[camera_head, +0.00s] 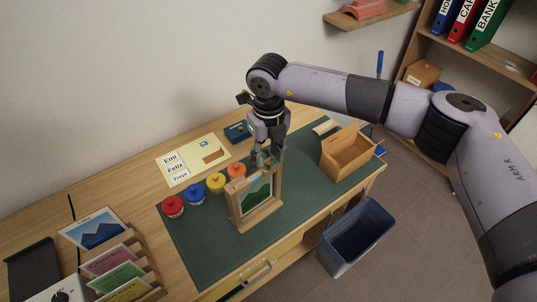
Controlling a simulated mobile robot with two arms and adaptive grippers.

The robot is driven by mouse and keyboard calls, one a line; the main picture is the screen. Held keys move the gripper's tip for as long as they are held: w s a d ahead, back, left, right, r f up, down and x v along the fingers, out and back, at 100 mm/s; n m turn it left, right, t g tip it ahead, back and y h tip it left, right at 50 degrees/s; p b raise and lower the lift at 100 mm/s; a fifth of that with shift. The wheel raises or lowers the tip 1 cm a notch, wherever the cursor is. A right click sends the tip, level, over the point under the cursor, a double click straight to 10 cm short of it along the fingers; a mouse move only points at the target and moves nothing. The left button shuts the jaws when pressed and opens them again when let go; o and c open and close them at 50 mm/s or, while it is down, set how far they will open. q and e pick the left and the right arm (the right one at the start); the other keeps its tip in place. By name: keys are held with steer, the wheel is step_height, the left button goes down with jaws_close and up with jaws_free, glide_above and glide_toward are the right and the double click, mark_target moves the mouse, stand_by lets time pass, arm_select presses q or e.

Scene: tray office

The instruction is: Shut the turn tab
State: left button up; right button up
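A wooden frame (256,215) with a green mountain picture stands upright on the dark green mat, near the middle of the desk. My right gripper (266,158) points down from above, with its fingertips at or just behind the frame's top edge. The turn tab cannot be made out clearly; the gripper and the small size of the parts at the frame's top hide it. Whether the fingers touch anything, or are open or shut, is too small to tell. My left gripper is not in view.
Several coloured round pots (195,194) stand left of the frame on the mat (205,250). An open wooden box (347,152) stands to the right. A card rack (125,275) is at front left. A blue bin (355,236) stands on the floor. The mat's front left is clear.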

mark_target(272, 161)
steer(key=shift+f, duration=1.35)
steer(key=shift+c, duration=0.4)
jaws_close()
